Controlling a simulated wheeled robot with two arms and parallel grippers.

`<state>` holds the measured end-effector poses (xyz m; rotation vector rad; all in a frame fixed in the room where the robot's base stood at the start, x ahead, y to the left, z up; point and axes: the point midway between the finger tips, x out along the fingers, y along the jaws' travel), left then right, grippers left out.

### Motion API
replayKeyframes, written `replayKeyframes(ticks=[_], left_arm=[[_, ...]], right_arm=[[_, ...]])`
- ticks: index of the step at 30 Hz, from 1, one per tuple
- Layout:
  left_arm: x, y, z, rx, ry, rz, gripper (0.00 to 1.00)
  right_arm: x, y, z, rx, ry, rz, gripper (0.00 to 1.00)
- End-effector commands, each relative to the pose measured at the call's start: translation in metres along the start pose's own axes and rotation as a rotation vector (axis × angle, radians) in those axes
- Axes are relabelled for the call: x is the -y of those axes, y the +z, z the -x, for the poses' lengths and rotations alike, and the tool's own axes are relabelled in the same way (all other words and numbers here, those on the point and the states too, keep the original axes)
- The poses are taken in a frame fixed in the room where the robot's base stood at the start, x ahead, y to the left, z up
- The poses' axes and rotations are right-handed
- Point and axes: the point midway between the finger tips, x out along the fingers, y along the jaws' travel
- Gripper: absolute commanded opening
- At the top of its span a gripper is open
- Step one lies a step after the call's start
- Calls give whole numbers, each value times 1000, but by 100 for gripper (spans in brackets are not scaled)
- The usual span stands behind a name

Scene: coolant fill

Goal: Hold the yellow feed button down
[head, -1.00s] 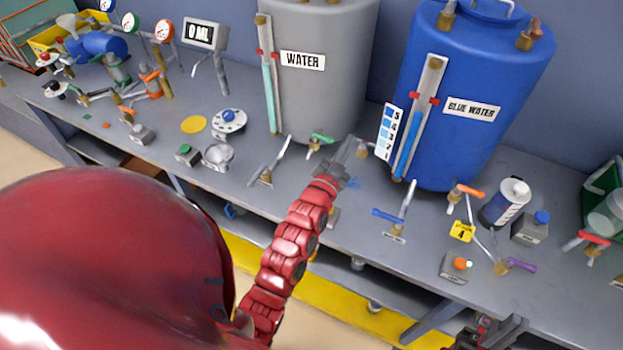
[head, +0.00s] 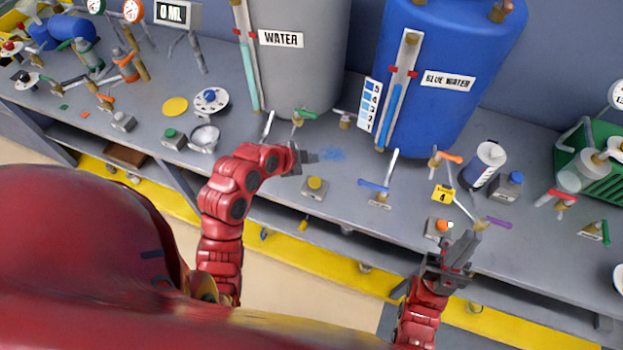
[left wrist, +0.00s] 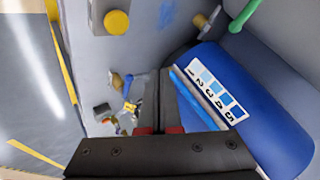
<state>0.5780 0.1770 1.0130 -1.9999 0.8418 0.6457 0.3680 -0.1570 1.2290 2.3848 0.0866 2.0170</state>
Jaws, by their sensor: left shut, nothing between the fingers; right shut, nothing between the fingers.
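The yellow feed button (head: 315,183) sits on top of a small grey box near the table's front edge, below the water tank. In the left wrist view the yellow button (left wrist: 117,22) is at the top, fully visible. My left gripper (head: 309,157) is shut and empty, just behind and left of the button in the head view, apart from it. In the left wrist view its shut fingers (left wrist: 160,95) point toward the blue tank side. My right gripper (head: 457,250) is shut and empty at the table's front edge, beside a box with an orange button (head: 441,226).
The grey water tank (head: 295,75) and blue water tank (head: 445,45) stand behind. A blue-handled valve (head: 374,186) is right of the button. A small blue puddle (head: 334,154) lies behind it.

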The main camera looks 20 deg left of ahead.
Motion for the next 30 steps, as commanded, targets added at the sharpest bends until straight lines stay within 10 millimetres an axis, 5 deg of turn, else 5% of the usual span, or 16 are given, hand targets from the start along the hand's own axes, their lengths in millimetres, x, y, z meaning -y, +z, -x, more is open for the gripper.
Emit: replayKeyframes(ticks=[13, 25, 30], left_arm=[[-5, 5, -7, 0, -1, 3, 0], [-30, 30, -42, 1, -1, 3, 0], [-42, 43, -60, 0, -4, 1, 0]], right_arm=[[0, 0, 1, 0, 0, 0, 0], [0, 1, 6, 0, 0, 0, 0], [2, 5, 30, 0, 0, 0, 0]])
